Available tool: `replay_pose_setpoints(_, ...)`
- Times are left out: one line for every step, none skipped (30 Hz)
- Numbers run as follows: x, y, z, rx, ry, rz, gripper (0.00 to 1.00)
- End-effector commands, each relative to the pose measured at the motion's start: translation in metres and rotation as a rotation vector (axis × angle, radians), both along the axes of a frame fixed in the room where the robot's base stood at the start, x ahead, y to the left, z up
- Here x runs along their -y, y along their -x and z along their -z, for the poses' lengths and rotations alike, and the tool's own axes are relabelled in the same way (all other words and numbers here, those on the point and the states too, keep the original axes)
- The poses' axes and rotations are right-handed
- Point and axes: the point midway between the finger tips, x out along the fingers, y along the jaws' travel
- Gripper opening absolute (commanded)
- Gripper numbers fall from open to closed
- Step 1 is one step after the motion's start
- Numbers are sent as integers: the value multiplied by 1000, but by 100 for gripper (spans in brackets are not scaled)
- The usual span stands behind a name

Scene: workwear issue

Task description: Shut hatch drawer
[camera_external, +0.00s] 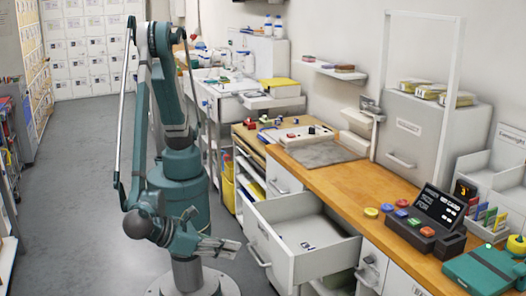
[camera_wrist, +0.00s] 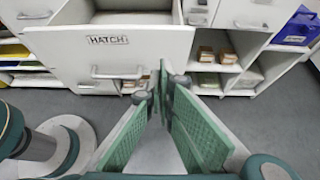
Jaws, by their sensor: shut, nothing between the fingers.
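The hatch drawer (camera_external: 268,243) is pulled well out of the wooden-topped counter, and its open inside faces up with small items on its floor. In the wrist view its white front (camera_wrist: 160,48) bears the label HATCH, with a bar handle (camera_wrist: 118,73) below it. My gripper (camera_external: 236,246) is low in front of the drawer, to its left in the external view, with fingers pointing toward the front. In the wrist view my gripper (camera_wrist: 161,85) has its green-padded fingers converging at the tips, shut and empty. The tips appear just below the drawer front, right of the handle; contact cannot be told.
The counter (camera_external: 345,190) holds a card terminal (camera_external: 438,208), coloured discs and a green box (camera_external: 484,271). Open shelves with small boxes (camera_wrist: 205,55) lie right of the drawer in the wrist view. Grey floor (camera_external: 80,200) on the left is clear.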

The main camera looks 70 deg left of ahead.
Motion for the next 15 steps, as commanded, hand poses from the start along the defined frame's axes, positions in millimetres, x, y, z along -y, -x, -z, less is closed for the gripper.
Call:
replay_pose_setpoints(1, 0, 9, 0, 0, 0, 0)
replay_pose_setpoints(1, 0, 16, 0, 0, 0, 0)
replay_pose_setpoints(1, 0, 24, 0, 0, 0, 0)
replay_pose_setpoints(1, 0, 29, 0, 0, 0, 0)
replay_pose_setpoints(1, 0, 34, 0, 0, 0, 0)
replay_pose_setpoints(1, 0, 41, 0, 0, 0, 0)
replay_pose_setpoints(1, 0, 45, 0, 0, 0, 0)
replay_pose_setpoints(1, 0, 49, 0, 0, 0, 0)
replay_pose_setpoints(1, 0, 54, 0, 0, 0, 0)
replay_pose_setpoints(1, 0, 57, 0, 0, 0, 0)
replay_pose_setpoints(0, 0, 59, 0, 0, 0, 0)
replay_pose_setpoints(0, 0, 61, 0, 0, 0, 0)
replay_pose_setpoints(0, 0, 62, 0, 0, 0, 0)
replay_pose_setpoints(0, 0, 63, 0, 0, 0, 0)
replay_pose_setpoints(0, 0, 63, 0, 0, 0, 0)
